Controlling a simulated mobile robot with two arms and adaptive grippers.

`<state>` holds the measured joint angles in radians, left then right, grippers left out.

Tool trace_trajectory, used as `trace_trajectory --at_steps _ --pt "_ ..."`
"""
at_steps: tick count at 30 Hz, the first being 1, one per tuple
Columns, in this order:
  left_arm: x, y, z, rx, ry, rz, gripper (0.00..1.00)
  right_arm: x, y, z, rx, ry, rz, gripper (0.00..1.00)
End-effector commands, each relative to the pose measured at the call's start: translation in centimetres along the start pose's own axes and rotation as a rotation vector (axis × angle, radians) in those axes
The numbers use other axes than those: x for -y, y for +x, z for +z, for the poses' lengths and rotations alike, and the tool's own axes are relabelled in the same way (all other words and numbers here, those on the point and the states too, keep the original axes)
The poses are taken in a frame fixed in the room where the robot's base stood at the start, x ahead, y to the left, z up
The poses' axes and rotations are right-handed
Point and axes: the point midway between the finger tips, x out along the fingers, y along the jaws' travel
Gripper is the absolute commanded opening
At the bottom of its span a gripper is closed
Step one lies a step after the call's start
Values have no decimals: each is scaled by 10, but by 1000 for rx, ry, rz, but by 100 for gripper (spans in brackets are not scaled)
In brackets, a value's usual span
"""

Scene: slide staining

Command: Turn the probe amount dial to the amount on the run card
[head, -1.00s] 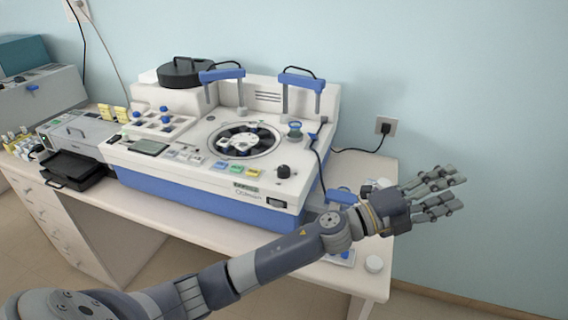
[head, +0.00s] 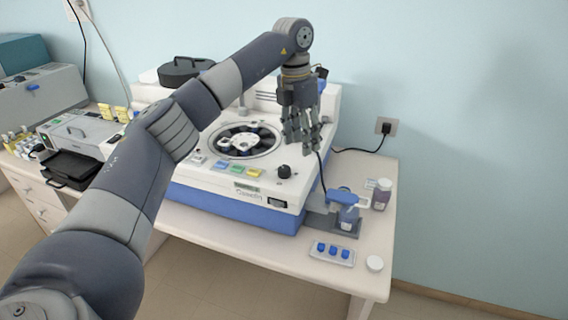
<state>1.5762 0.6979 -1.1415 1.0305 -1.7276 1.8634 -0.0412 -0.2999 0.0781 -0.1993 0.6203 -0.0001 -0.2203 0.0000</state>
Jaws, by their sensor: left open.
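The white and blue staining machine (head: 240,209) stands on the bench. A black round knob (head: 284,171) stands up from the front right of its top and looks like the dial. Its markings are too small to read. My left gripper (head: 304,145) is open and empty, fingers pointing down, over the right side of the machine, just above and behind the knob in the picture. It looks apart from the knob. I cannot pick out a run card. My left arm hides the machine's left part. My right gripper is not in view.
Coloured buttons (head: 238,168) lie left of the knob. Right of the machine are a blue-topped bottle (head: 347,214), a dark jar (head: 381,195), a small tray with blue pieces (head: 332,254) and a white lid (head: 374,263). A cable runs to the wall socket (head: 386,126).

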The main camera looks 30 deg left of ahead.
Motion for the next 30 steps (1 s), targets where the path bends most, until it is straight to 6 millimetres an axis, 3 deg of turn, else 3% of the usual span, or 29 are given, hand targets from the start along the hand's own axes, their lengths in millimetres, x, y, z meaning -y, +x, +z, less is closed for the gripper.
trace_trajectory --at_steps 3,8,22,30 --pt "-23 -22 -21 -59 -52 54 49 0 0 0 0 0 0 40" --pt "-30 -22 -30 -85 -71 71 49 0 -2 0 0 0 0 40" --pt "-34 56 -36 -83 -68 67 49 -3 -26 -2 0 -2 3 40" --pt "-35 79 -37 -79 -68 67 49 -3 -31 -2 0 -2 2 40"
